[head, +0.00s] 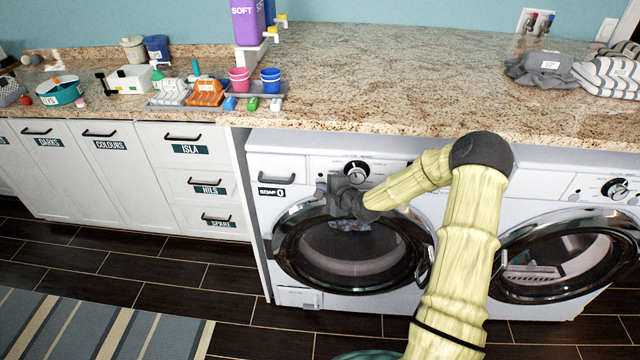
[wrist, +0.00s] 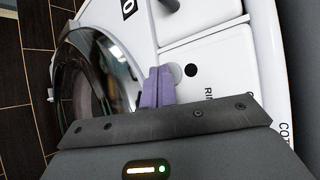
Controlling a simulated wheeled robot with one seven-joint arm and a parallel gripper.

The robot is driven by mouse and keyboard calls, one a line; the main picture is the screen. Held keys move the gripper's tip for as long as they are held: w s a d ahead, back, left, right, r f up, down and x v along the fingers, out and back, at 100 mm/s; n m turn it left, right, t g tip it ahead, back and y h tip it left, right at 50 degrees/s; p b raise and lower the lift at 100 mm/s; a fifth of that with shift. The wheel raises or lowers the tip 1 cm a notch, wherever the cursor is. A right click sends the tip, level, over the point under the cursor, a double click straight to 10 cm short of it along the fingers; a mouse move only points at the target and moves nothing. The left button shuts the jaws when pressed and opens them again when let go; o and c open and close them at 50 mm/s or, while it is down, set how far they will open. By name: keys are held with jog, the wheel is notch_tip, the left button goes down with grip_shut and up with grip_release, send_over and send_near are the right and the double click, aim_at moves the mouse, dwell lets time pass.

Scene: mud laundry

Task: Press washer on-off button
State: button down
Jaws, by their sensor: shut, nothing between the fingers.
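The left washer (head: 290,205) is a white front loader with a round glass door, shut, under the counter. Its dial (head: 356,172) is at the top of its front panel. My gripper (head: 324,190) is at the washer's front, left of and below the dial. In the wrist view, its purple fingers (wrist: 158,86) are together and empty, with tips at the panel. A pale round button (wrist: 177,73) shows right beside the fingertips, with a small black round spot (wrist: 190,70) next to it. Whether the fingertips touch the button cannot be told. In the head view my gripper hides this panel area.
A second front loader (head: 560,215) stands to the right, its door shut. The granite counter (head: 400,90) overhangs both machines. White drawers (head: 185,160) are at the left. The dark tiled floor in front is clear, with a striped rug (head: 100,325) at the lower left.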

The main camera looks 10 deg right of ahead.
dwell(0.6)
jog(key=shift+s+a, duration=0.15)
jog(key=shift+s, duration=0.3)
jog(key=s+a, duration=0.2)
jog(key=s, duration=0.3)
jog(key=shift+s+p, duration=0.35)
jog(key=shift+p, duration=0.1)
dwell(1.2)
